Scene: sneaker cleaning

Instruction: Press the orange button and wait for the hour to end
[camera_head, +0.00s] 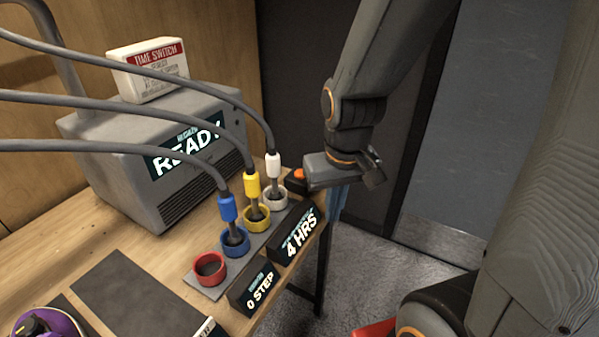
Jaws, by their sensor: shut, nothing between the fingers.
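The orange button (299,174) sits on a small dark box at the table's far right corner, behind the white ring. My gripper (337,208) is just right of it in the picture, pointing down with its bluish fingers together and empty. The left side of the gripper body partly hides the button's box. I cannot tell whether the gripper touches it. A black display block (295,233) reads "4 HRS". A grey machine (185,205) has a screen reading "READY".
A white box labelled "TIME SWITCH" (152,82) lies on the machine. Cables with blue (227,207), yellow (252,186) and white (273,165) plugs stand in matching rings; the red ring (209,269) is empty. A "0 STEP" block (255,286) stands in front.

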